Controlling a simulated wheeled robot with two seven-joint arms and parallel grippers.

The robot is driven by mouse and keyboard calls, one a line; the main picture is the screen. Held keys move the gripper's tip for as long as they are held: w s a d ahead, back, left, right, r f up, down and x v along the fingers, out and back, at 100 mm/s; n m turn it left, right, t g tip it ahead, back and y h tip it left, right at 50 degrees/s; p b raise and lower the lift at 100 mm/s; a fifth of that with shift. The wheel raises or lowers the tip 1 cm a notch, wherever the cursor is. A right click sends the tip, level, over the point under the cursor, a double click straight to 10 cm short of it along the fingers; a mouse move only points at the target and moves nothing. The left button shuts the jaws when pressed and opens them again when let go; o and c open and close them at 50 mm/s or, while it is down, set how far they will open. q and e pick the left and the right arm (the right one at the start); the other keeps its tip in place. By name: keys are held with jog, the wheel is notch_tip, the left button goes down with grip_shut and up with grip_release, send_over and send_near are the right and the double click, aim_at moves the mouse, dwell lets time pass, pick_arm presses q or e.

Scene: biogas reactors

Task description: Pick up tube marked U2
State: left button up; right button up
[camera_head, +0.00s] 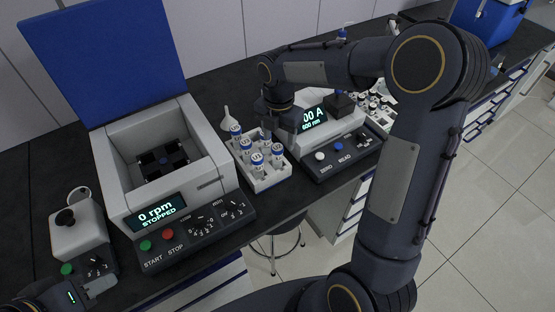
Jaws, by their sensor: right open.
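A white tube rack (268,181) stands between the centrifuge and the photometer. It holds several upright tubes with blue caps and U-markings, such as a front tube (257,160). The markings are too small for me to tell surely which tube is U2. My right gripper (268,132) reaches down over the back right part of the rack, open, with its fingers close to the back tubes. It hides some of them, and I cannot tell whether it touches one. My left gripper (98,287) is low at the bottom left, away from the rack; its jaw state is unclear.
The centrifuge (205,190) with its blue lid raised and "STOPPED" display stands left of the rack. The photometer (345,150) stands close on the right. A small white device (78,232) is at far left. A white funnel-like piece (228,117) is behind the rack.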

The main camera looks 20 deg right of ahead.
aim_at(277, 147)
jog(key=f, duration=0.3)
jog(key=f+p, duration=0.1)
jog(key=f, duration=0.1)
jog(key=shift+s+a+f, duration=0.1)
jog(key=shift+a+f, duration=0.15)
jog(key=shift+f, duration=0.1)
jog(key=c, duration=1.1)
